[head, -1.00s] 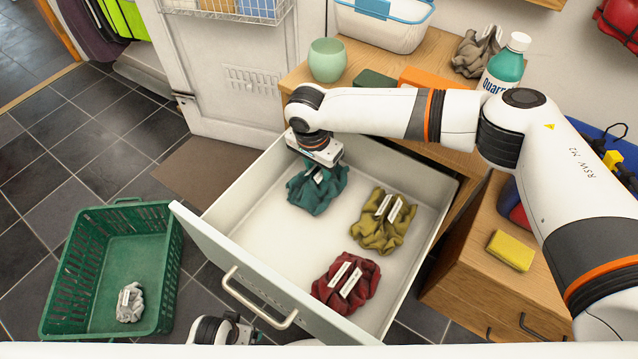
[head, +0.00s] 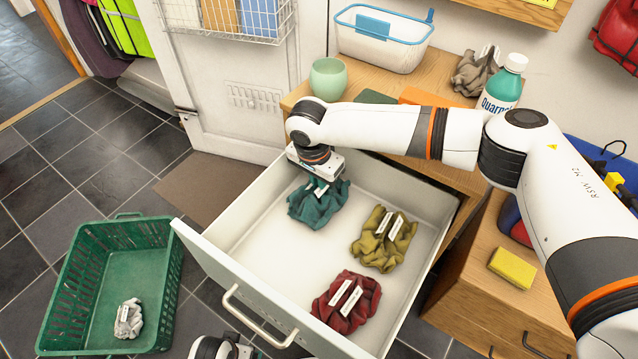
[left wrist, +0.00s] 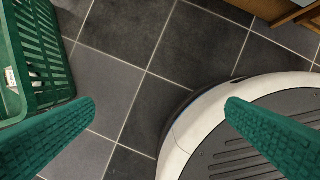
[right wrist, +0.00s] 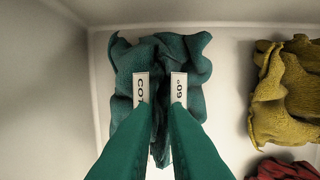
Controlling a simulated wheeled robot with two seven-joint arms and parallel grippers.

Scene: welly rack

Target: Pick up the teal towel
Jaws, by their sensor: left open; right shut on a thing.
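The teal towel (head: 316,206) is a crumpled bundle with white tags, in the far left corner of the open white drawer (head: 270,238). My right gripper (head: 321,182) points down onto it and is shut on it. In the right wrist view the two green fingers (right wrist: 160,118) pinch the middle of the teal towel (right wrist: 186,62) between its two tags. The towel appears low in the drawer; I cannot tell whether it touches the bottom. My left gripper (left wrist: 160,115) is open and empty above the dark tiled floor, its fingers wide apart.
An olive towel (head: 384,240) and a dark red towel (head: 346,302) lie in the same drawer. A green basket (head: 70,300) with a grey cloth (head: 129,318) stands on the floor at left. A green cup (head: 328,79) and a Quarnol-type bottle (head: 501,85) stand on the wooden top.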

